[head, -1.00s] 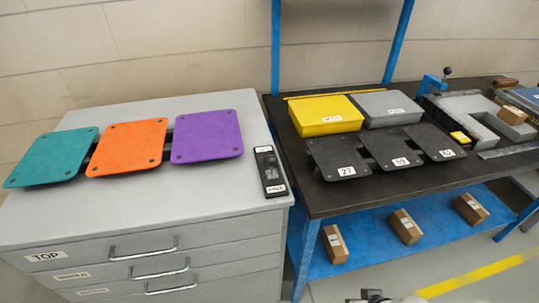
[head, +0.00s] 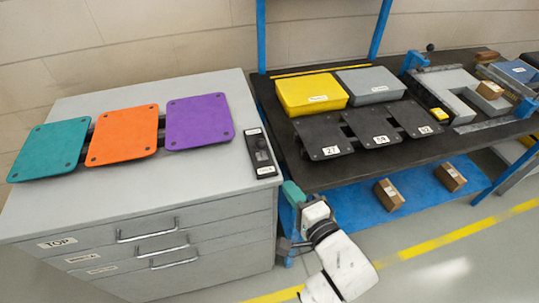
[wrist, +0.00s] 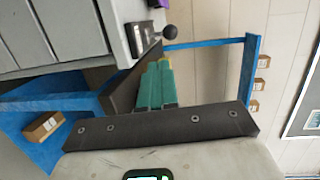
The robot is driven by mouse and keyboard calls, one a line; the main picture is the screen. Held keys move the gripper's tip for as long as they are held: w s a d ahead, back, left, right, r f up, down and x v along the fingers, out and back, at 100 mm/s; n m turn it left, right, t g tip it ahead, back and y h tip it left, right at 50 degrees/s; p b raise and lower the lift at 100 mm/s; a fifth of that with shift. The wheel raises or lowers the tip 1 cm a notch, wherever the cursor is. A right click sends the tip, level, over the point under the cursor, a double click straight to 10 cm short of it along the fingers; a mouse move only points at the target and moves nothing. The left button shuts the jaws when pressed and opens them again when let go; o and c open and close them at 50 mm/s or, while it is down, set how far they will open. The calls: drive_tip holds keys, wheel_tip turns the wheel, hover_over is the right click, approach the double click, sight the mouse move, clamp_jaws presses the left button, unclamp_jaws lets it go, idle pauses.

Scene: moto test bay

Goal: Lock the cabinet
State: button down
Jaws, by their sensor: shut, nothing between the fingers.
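The grey cabinet (head: 190,208) stands at the left in the head view, with a TOP label and several drawers that look shut. A black control box (head: 260,153) with a white label lies on the right edge of its top. My gripper (head: 291,190) has teal fingers, shut and empty, beside the cabinet's front right corner. The fingers also show in the wrist view (wrist: 157,72), apart from the knob.
Teal (head: 48,150), orange (head: 123,135) and purple (head: 200,121) plates lie on the cabinet. The dark workbench (head: 380,172) on the right holds yellow (head: 312,94) and grey bins and black plates. Its blue lower shelf (head: 355,208) carries cardboard boxes. Floor in front is free.

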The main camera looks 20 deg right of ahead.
drive_tip(key=p, duration=0.3)
approach(263, 141)
drive_tip(key=w+f, duration=0.2)
drive_tip(key=w, duration=0.1)
drive_tip(key=w+f, duration=0.1)
drive_tip(key=w, duration=0.1)
drive_tip(key=shift+w+a, duration=0.15)
drive_tip(key=shift+a, duration=0.2)
drive_tip(key=w+b, duration=0.1)
drive_tip(key=w, duration=0.1)
drive_tip(key=w+b, duration=0.1)
drive_tip(key=w, duration=0.1)
drive_tip(key=w+d+b, duration=0.1)
drive_tip(key=w, duration=0.1)
drive_tip(key=shift+w, duration=0.1)
drive_tip(key=shift+w+r, duration=0.2)
drive_tip(key=shift+s+f, duration=0.1)
